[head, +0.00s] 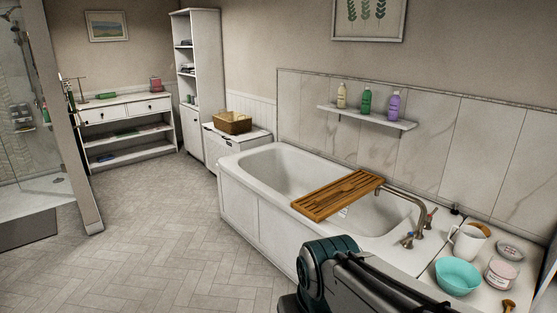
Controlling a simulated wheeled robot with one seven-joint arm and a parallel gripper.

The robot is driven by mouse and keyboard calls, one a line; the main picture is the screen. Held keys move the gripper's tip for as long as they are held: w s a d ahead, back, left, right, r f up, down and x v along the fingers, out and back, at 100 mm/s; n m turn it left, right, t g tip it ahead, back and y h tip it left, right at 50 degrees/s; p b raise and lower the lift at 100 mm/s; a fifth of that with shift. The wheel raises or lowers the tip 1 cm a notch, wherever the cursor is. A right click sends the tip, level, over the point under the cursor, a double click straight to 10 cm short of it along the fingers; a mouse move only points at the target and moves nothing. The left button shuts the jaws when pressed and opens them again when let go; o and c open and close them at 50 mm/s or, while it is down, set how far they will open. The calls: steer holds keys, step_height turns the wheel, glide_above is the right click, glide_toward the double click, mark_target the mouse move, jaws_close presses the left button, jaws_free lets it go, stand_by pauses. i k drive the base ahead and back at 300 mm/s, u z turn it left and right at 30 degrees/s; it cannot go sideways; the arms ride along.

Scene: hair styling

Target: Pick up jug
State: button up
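A white jug (466,243) stands upright on the pale counter (431,271) at the right end of the bathtub. Its handle points to the left. Part of my arm shows at the bottom centre, to the left of the jug and apart from it in the picture. My gripper itself is not in view, so I cannot see its fingers.
A turquoise bowl (457,276), a pink-and-white jar (501,273) and a round lidded tin (510,250) stand close to the jug. A tap (420,215) rises to its left. A wooden rack (337,195) spans the bathtub (262,222). The floor (165,240) at left is clear.

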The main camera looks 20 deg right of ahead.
mark_target(470, 239)
steer(key=z, duration=0.95)
steer(key=i, duration=0.85)
steer(key=z, duration=1)
steer(key=i, duration=0.6)
steer(key=z, duration=0.2)
